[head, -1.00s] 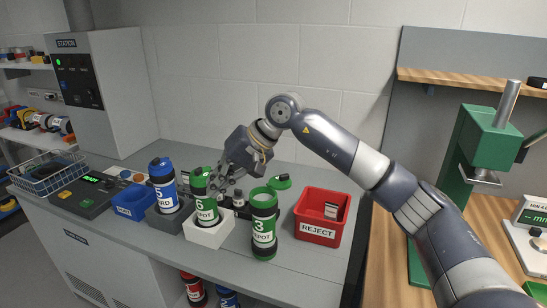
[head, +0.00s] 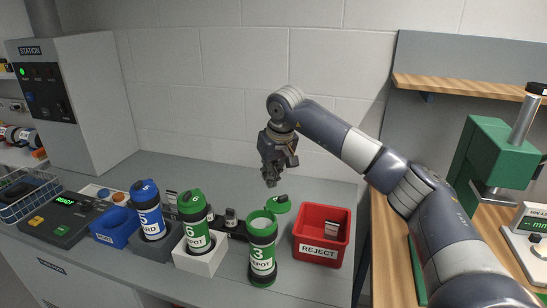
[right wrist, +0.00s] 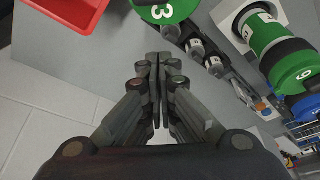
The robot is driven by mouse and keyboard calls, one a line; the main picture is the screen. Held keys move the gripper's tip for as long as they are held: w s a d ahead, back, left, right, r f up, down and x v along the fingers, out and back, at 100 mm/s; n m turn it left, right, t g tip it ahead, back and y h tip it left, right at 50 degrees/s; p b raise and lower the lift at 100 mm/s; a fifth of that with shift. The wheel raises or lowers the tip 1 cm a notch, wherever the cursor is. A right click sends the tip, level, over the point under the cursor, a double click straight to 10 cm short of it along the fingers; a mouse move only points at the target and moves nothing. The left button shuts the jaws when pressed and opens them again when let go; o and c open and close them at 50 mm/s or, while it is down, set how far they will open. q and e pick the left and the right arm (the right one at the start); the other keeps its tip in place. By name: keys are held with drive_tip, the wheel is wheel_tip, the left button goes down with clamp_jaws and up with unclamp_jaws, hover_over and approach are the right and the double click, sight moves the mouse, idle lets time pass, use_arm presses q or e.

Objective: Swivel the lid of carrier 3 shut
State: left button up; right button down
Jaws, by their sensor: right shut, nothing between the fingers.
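Carrier 3 (head: 262,258) is a green and black tube labelled 3 DEPOT, standing upright on the counter. Its mouth is open, and its green lid (head: 277,204) is swung out to the back right of the rim. In the right wrist view the lid (right wrist: 165,10) shows at the top edge with a 3 on it. My right gripper (head: 271,184) is shut and empty, pointing down above and just behind the lid, apart from it. In the right wrist view its fingers (right wrist: 153,65) are closed together. My left gripper is not in view.
Green carrier 6 (head: 197,232) stands in a white block left of carrier 3. Blue carrier 5 (head: 149,215) stands in a grey block farther left. A red reject bin (head: 321,235) is close on the right. Small dark fittings (head: 232,219) stand behind. The counter's back is clear.

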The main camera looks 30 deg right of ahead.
sight(279, 201)
drive_tip(key=s+p, duration=0.1)
drive_tip(key=s, duration=0.3)
drive_tip(key=shift+a, duration=0.15)
drive_tip(key=shift+f, duration=0.1)
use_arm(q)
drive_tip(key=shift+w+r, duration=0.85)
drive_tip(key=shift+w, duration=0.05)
